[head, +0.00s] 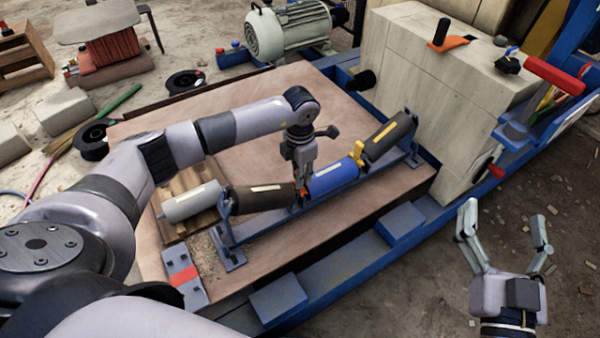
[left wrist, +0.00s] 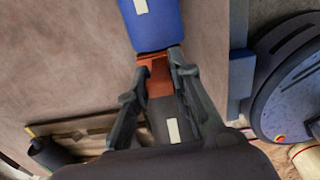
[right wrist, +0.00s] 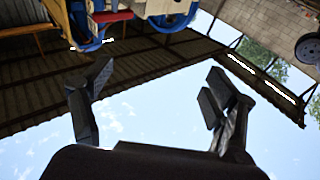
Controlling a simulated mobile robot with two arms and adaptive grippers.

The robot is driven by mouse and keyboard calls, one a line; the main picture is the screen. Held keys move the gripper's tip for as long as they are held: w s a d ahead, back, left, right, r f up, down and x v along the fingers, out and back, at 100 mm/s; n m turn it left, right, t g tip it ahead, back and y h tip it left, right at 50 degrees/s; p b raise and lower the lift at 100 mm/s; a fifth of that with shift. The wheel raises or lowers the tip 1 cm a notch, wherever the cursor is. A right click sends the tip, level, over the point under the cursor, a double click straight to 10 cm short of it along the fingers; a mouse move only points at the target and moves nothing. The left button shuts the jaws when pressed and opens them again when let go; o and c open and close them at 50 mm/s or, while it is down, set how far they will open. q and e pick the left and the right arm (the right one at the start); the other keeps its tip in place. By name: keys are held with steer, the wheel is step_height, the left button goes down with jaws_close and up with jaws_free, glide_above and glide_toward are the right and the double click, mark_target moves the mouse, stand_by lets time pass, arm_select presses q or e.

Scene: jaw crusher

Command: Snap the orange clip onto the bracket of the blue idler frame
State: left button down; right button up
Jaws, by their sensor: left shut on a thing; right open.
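The blue idler frame (head: 228,228) stands on a brown board and carries a dark brown roller (head: 262,198), a blue roller (head: 333,178) and a dark roller (head: 388,137). My left gripper (head: 304,182) points down at the gap between the brown and blue rollers. In the left wrist view the orange clip (left wrist: 155,74) lies between its fingers, at the end of the blue roller (left wrist: 152,25). The gripper is shut on the clip. The bracket is mostly hidden, so I cannot tell if the clip is seated. My right gripper (head: 506,232) is open and empty at the lower right.
A yellow clip (head: 357,153) sits between the blue and far dark rollers. A grey roller (head: 190,202) lies on a wooden pallet at the left. A large pale block (head: 420,85) stands behind. Bare board (head: 345,212) is free in front of the frame.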

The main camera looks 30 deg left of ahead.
arm_select(q)
steer(key=shift+f, duration=0.15)
steer(key=c, duration=1.4)
jaws_free()
steer(key=shift+o, duration=0.2)
arm_select(e)
steer(key=shift+r+t, duration=0.3)
steer(key=shift+r, duration=0.3)
steer(key=shift+s+a+f, duration=0.1)
arm_select(q)
step_height(320, 180, up, 12)
